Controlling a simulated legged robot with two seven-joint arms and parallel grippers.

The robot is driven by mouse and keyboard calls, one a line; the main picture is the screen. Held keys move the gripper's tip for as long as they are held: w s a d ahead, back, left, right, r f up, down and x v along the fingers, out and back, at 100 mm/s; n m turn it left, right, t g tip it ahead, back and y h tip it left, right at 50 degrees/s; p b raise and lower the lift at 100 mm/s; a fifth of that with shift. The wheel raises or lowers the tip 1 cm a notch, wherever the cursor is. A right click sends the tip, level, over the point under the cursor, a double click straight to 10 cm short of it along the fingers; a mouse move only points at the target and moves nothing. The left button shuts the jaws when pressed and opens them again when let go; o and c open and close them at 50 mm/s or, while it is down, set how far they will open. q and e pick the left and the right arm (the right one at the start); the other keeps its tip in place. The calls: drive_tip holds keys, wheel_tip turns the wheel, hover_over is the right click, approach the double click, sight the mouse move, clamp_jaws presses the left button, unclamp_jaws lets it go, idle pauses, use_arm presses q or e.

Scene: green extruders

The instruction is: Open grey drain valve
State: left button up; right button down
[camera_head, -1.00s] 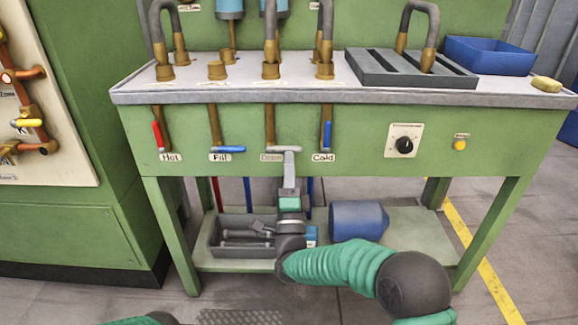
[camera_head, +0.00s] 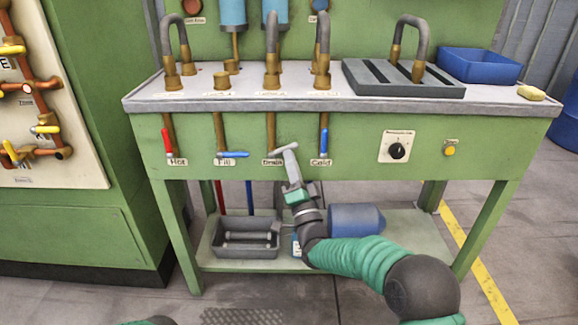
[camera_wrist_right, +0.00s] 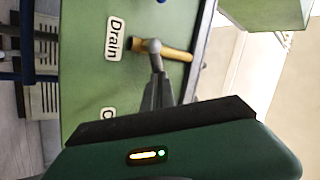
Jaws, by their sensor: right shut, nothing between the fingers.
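The grey drain valve handle (camera_head: 283,149) is on the green bench front, on a brass pipe above the Drain label. It points right and slightly up. My right gripper (camera_head: 292,166) reaches up from below with its fingertips at the handle's right part. Its fingers are shut with nothing between them. In the right wrist view, the handle's grey rounded end (camera_wrist_right: 153,46) shows in front of the brass pipe, and my narrow closed fingers (camera_wrist_right: 158,85) overlap its other end. Whether they touch it is unclear. My left gripper is out of view.
The blue Fill handle (camera_head: 232,154) is to the left, the red Hot handle (camera_head: 167,140) farther left. The blue Cold handle (camera_head: 323,143) is close on the right. A grey bin (camera_head: 245,237) and blue cylinder (camera_head: 355,219) are on the lower shelf.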

sight(283, 149)
drive_tip(key=shift+a+r+n+g+y+p, duration=0.35)
drive_tip(key=shift+r+n+g+y+p, duration=0.25)
drive_tip(key=shift+n+g+p, duration=0.9)
drive_tip(key=shift+a+r+n+g+y+p, duration=0.3)
drive_tip(key=shift+r+n+g+y+p, duration=0.35)
drive_tip(key=shift+n+p, duration=1.6)
drive_tip(key=shift+a+r+n+g+y+p, duration=0.45)
drive_tip(key=shift+n+g+p, duration=0.75)
drive_tip(key=shift+n, duration=1.25)
